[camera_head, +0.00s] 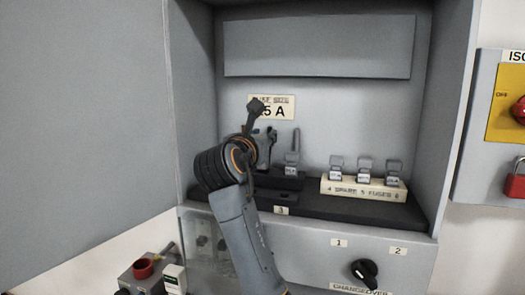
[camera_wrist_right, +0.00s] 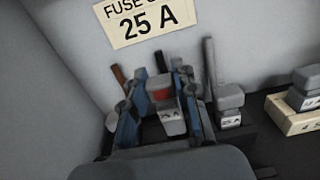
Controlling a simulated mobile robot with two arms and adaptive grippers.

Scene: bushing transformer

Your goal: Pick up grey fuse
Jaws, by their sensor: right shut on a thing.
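My right gripper (camera_head: 265,138) reaches into the open grey cabinet, in front of the left part of the fuse row. In the right wrist view its two blue-sided fingers (camera_wrist_right: 165,98) are closed on the sides of a grey fuse (camera_wrist_right: 172,122) with a red patch and a pale label. In the head view this fuse is mostly hidden by the gripper. I cannot tell whether it is clear of its seat. A second grey fuse (camera_wrist_right: 230,105), labelled 25 A, stands just to the right; it also shows in the head view (camera_head: 292,168). My left gripper is not in view.
Several spare grey fuses (camera_head: 364,170) stand in a cream holder (camera_head: 335,188) to the right. A "25 A" plate (camera_head: 280,106) is on the back wall. The upper cabinet is free.

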